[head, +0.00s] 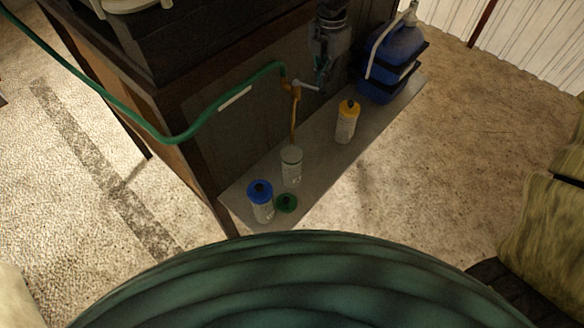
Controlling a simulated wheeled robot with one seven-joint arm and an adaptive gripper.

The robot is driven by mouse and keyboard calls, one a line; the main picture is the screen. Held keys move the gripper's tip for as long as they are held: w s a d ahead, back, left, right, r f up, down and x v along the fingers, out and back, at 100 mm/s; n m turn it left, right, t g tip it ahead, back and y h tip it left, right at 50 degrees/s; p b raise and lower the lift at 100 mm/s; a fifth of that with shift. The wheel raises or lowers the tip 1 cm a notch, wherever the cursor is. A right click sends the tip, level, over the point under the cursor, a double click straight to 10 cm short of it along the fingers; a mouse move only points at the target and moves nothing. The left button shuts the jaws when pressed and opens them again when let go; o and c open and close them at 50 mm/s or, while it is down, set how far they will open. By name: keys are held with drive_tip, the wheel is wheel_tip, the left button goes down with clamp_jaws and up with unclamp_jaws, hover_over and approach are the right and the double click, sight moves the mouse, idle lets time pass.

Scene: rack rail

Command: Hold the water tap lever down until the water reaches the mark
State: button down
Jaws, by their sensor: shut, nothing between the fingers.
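The tap (291,86) is a small brass fitting on the dark cabinet's side, fed by a green hose. Its pale lever (307,86) points right. My gripper (321,86) comes down from above, shut and empty, with its fingertips at the lever's outer end; I cannot tell whether they touch. A thin amber line (294,120) runs from the tap down to an uncapped clear bottle (291,168) standing upright on the shelf; I cannot tell whether it is water or a tube. The bottle's mark and water level are too small to make out.
The grey shelf (325,178) also holds a blue-capped bottle (260,203), a loose green cap (286,203), a yellow-capped bottle (346,122) and a blue container (395,60). The green hose (180,138) loops in front of the cabinet. The shelf's right front is clear.

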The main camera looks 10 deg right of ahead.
sight(323, 90)
drive_tip(key=shift+f, duration=0.2)
drive_tip(key=shift+f, duration=0.35)
drive_tip(key=shift+f+b, duration=1.2)
drive_tip(key=shift+f, duration=0.9)
idle(5.3)
